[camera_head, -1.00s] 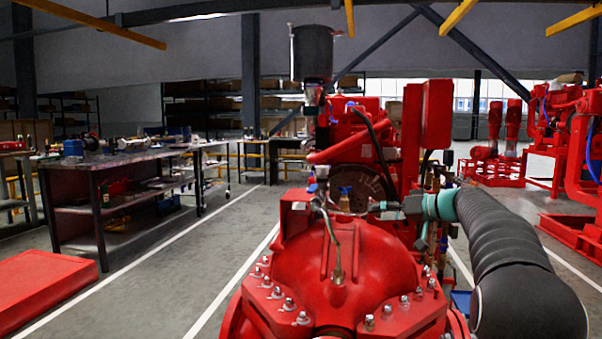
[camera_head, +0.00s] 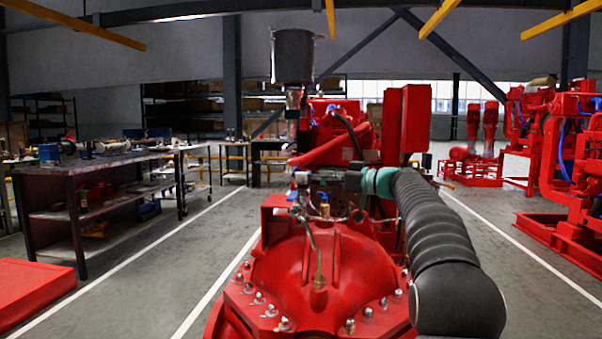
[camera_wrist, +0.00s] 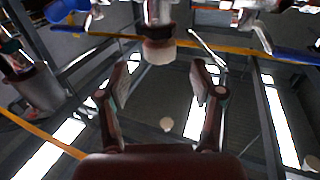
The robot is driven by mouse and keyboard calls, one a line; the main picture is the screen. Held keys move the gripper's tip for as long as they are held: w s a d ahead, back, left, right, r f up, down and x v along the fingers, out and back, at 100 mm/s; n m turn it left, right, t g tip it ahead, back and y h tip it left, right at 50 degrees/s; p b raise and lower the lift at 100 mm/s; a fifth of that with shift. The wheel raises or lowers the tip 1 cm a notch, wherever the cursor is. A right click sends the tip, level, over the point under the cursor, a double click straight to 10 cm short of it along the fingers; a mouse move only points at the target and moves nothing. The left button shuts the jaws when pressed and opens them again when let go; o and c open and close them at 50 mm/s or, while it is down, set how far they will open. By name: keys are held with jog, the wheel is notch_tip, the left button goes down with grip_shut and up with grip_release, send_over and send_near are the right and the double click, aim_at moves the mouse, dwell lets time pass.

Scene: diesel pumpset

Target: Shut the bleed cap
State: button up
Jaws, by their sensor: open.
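My gripper (camera_head: 348,181) reaches in from the right above the red pump casing (camera_head: 325,268), close to the small pipe fittings on its top. In the wrist view my gripper (camera_wrist: 160,78) is open, with nothing between its fingers. A pale fitting with a rounded pinkish end (camera_wrist: 159,51) shows just beyond the fingertips, roughly centred between them and apart from them. I cannot tell for sure whether it is the bleed cap. In the head view, a brass valve with a blue handle (camera_head: 324,207) stands left of my gripper. The cap is too small to make out there.
Blue levers show at the upper left (camera_wrist: 68,8) and right (camera_wrist: 292,56) of the wrist view. A thin bent pipe (camera_head: 315,245) runs down the casing. A grey canister (camera_head: 293,56) stands behind. A workbench (camera_head: 95,165) is at left; open floor lies between.

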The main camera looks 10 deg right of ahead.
aim_at(301, 175)
jog(key=p+x, duration=0.1)
jog(key=x, duration=0.5)
jog(key=c, duration=1.2)
